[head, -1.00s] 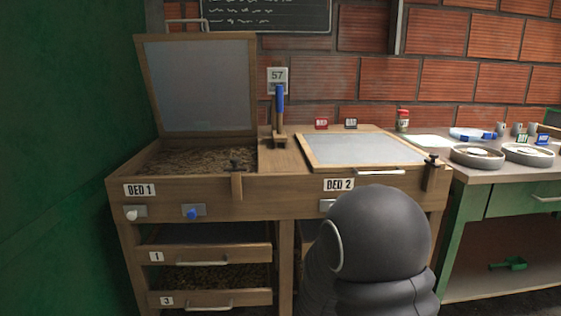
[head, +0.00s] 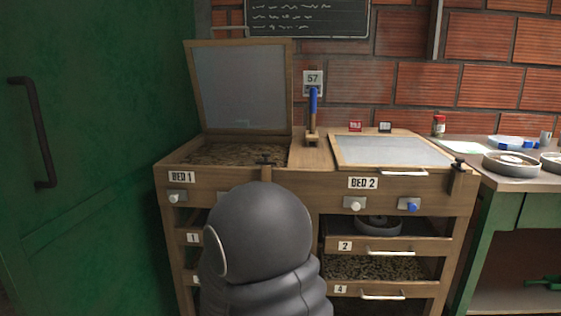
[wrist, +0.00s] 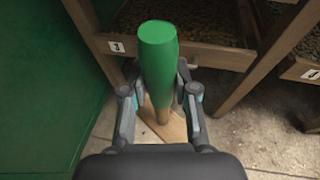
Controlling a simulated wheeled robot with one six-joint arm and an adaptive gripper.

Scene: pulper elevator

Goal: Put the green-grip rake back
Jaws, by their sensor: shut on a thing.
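My gripper (wrist: 160,88) is shut on the green-grip rake, its fingers on both sides of the green grip (wrist: 157,55) in the wrist view. The grip points up toward the camera. Its wooden shaft and a wooden head show below, over the pale floor in front of drawer 3; I cannot tell whether the head touches the floor. In the head view my gripper and the rake are hidden behind my dark arm.
Bed 1 (head: 185,177) has its lid (head: 243,90) raised; bed 2's glazed lid (head: 395,151) is down. Drawers 2 (head: 345,246) and 4 (head: 342,289) sit below. A green door (head: 90,150) is close on the left. A bench with dishes (head: 512,164) stands right.

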